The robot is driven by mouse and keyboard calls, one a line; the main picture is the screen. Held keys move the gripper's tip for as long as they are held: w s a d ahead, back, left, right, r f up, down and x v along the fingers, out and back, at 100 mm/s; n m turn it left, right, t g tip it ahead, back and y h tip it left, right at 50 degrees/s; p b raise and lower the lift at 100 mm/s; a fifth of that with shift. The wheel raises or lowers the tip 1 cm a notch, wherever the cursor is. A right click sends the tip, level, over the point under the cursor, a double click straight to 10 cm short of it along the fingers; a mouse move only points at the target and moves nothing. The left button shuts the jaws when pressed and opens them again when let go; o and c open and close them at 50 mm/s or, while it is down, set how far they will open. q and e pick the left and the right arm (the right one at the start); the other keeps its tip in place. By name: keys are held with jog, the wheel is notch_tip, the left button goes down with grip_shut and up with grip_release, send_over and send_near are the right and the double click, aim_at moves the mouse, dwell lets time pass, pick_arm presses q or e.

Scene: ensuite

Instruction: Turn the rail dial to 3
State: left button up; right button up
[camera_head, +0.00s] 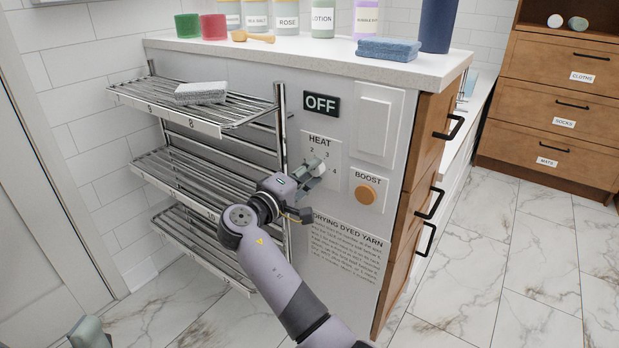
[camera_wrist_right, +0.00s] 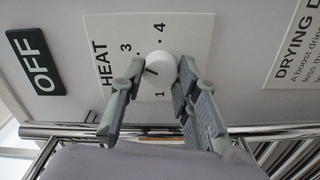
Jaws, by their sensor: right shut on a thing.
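The rail dial (camera_wrist_right: 160,65) is a small white round knob on the white HEAT plate (camera_head: 309,158). In the right wrist view, 1, 3 and 4 show around it; the 2 is hidden behind a finger. The dial's dark mark points down-left in that view, between 1 and 3, toward the hidden 2. My right gripper (camera_head: 311,172) is at the plate, its fingers on either side of the dial and shut on it; the fingers (camera_wrist_right: 158,78) also show in the wrist view. A grey part of my left gripper (camera_head: 90,333) shows at the lower left edge; its jaws are unclear.
An OFF sign (camera_head: 321,104) is above the plate, and an orange BOOST button (camera_head: 365,194) is close to its right. The chrome towel rail (camera_head: 283,130) stands just left, with a folded cloth (camera_head: 201,92) on top. Bottles stand on the counter (camera_head: 270,43).

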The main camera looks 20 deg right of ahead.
jog(key=shift+f+m, duration=0.1)
jog(key=shift+m, duration=0.3)
jog(key=o, duration=1.2)
jog(key=shift+c, duration=0.2)
